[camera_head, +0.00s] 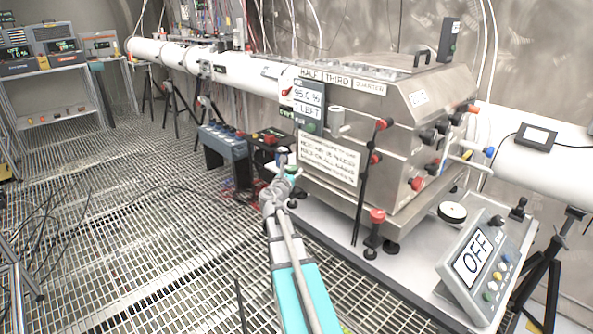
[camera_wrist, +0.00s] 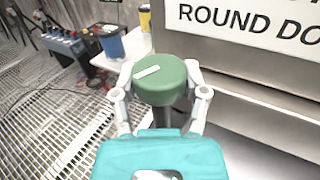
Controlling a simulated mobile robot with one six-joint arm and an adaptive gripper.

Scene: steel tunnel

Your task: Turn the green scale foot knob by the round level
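The green knob (camera_wrist: 162,82) is a round cap with a white bar on its top, standing on a dark post in the wrist view. My gripper (camera_wrist: 162,80) has one grey finger on each side of it, and both fingertips appear to touch its sides. In the head view my gripper (camera_head: 283,172) is at the near left corner of the white scale platform (camera_head: 312,222), and I cannot make out the knob clearly there. A round white disc with a black rim (camera_head: 452,211) lies on the platform's right part; I cannot tell whether it is the round level.
A steel box (camera_head: 390,130) with signs and side knobs stands on the platform, close right of my gripper. A red-topped post (camera_head: 376,222) and a display reading OFF (camera_head: 472,262) are farther right. A blue box (camera_head: 224,146) stands left on the grating floor.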

